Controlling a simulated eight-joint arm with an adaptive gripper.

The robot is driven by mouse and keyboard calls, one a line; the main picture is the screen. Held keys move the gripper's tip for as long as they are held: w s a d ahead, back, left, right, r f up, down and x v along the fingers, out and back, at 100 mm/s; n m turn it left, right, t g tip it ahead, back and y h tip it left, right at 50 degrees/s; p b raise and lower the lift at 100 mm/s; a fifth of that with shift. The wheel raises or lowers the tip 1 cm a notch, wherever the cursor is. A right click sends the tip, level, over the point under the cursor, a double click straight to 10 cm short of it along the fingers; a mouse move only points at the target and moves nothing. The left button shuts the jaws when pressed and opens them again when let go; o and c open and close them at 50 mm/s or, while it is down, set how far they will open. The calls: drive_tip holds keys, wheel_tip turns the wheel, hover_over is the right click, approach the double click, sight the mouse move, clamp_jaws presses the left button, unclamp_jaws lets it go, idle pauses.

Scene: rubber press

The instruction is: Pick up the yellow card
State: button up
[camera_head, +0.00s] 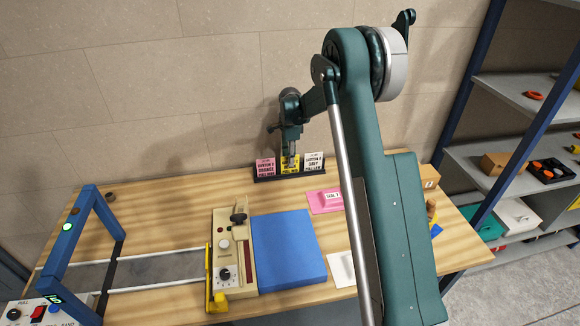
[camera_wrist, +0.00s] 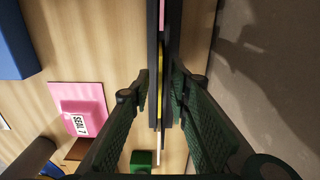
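The yellow card (camera_head: 284,170) stands in the middle of a dark card holder (camera_head: 262,179) at the back of the table, between a pink card (camera_head: 265,167) and a white card (camera_head: 314,163). My gripper (camera_head: 290,158) is right at the yellow card and covers part of it. In the wrist view the yellow card shows edge-on as a thin strip (camera_wrist: 161,85). My gripper's fingers (camera_wrist: 160,85) are apart, one on each side of the card and holder, with a visible gap on both sides. I see no clear contact.
A pink pad (camera_head: 325,201) labelled as a seal lies right of a blue block (camera_head: 288,250). A control panel (camera_head: 233,250) and a blue frame (camera_head: 70,235) are to the left. The back wall (camera_head: 130,100) is close behind the holder. Shelves (camera_head: 510,155) stand at right.

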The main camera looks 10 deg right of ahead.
clamp_jaws()
drive_tip(key=shift+r, duration=0.15)
idle(0.4)
drive_tip(key=shift+r+b, duration=0.35)
drive_tip(key=shift+r, duration=4.5)
